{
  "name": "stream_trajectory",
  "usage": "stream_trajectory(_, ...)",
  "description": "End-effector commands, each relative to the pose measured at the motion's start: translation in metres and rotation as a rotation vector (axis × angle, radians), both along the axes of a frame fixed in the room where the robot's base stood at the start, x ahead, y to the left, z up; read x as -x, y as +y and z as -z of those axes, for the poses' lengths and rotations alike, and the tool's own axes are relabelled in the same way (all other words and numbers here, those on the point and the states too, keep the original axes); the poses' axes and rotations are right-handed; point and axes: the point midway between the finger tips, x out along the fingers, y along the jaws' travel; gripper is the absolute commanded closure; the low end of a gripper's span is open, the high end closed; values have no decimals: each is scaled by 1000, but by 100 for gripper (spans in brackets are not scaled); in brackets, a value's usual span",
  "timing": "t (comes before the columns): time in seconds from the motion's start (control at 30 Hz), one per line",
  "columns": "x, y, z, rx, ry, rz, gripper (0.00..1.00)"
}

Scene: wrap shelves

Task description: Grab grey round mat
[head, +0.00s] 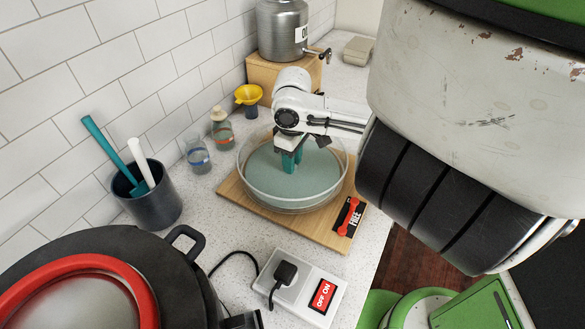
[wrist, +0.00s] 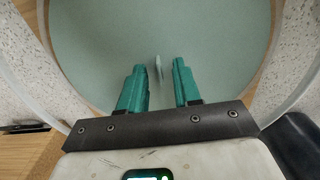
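A grey-green round mat (head: 262,170) lies flat in a clear round glass dish (head: 248,193) on a wooden board. The mat also fills most of the wrist view (wrist: 220,50). A small, thin, pale upright piece (wrist: 158,68) shows near the mat's middle, between the lines of my fingers; I cannot tell if it is part of the mat. My gripper (head: 291,163) points down inside the dish. Its two teal fingers are apart, with nothing held between them in the wrist view (wrist: 159,75). I cannot tell whether the fingertips touch the mat.
The dish rim surrounds my gripper. A utensil pot (head: 150,200), black pan (head: 180,285) and switch box (head: 300,285) are nearer. The wooden board (head: 300,228) lies beneath the dish.

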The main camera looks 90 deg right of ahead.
Motion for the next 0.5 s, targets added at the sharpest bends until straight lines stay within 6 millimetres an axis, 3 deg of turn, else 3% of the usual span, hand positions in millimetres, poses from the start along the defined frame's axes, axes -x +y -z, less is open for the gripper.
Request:
stream_trajectory(0.3,0,0,0,0,0,0,98)
stream_trajectory(0.5,0,0,0,0,0,0,100)
